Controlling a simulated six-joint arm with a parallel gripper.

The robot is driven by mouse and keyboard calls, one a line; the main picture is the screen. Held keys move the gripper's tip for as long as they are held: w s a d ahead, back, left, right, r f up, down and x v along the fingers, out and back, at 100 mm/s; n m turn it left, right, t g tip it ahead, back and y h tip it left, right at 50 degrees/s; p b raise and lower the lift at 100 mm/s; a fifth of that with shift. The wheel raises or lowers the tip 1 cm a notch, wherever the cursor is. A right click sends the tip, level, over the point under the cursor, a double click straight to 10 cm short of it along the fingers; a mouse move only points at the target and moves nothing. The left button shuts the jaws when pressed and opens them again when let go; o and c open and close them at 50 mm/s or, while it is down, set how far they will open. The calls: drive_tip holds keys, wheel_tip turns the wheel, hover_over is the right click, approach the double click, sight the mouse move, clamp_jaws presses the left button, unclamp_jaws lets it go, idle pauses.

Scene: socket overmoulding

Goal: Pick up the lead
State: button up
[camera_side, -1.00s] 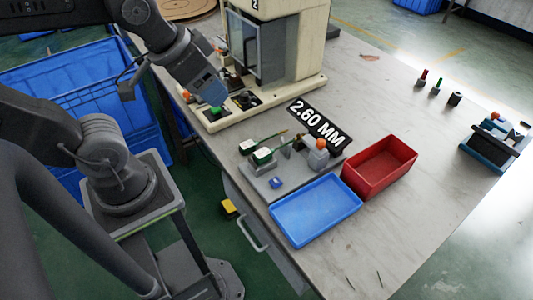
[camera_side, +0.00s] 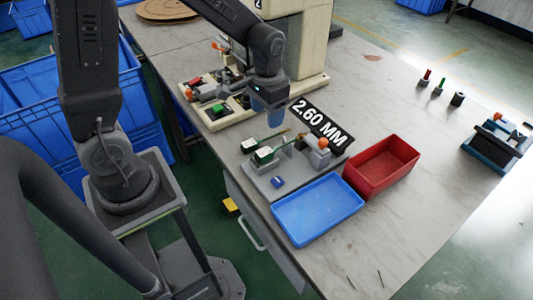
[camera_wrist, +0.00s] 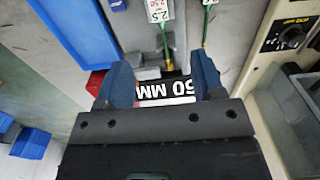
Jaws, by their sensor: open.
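Two green leads with white tags lie side by side on the grey fixture plate (camera_side: 282,183), the rear lead (camera_side: 270,138) and the front lead (camera_side: 280,148). In the wrist view, one lead (camera_wrist: 166,40) has a printed white tag at the top edge, and the other lead (camera_wrist: 205,28) lies to its right. My gripper (camera_side: 268,106) has blue fingers and is above the table, behind the leads and apart from them. In the wrist view, my gripper (camera_wrist: 162,78) is open with nothing held, and the leads' ends lie just beyond the fingertips.
An orange-knobbed gauge (camera_side: 320,150) is on the plate. A blue tray (camera_side: 318,212) and a red bin (camera_side: 382,168) are in front and right. The cream press (camera_side: 305,45) stands behind. The right tabletop is mostly clear.

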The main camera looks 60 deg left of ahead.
hover_over(270, 149)
drive_tip(key=f, duration=0.8)
drive_tip(key=shift+s+a+f, duration=0.1)
drive_tip(key=shift+s+f, duration=0.1)
drive_tip(key=shift+s, duration=0.2)
drive_tip(key=shift+w+f, duration=0.25)
drive_tip(key=shift+f, duration=1.05)
drive_tip(key=shift+w+f, duration=0.2)
drive_tip(key=shift+f, duration=1.1)
drive_tip(key=shift+c, duration=0.3)
drive_tip(key=c, duration=1)
drive_tip(key=shift+r, duration=0.15)
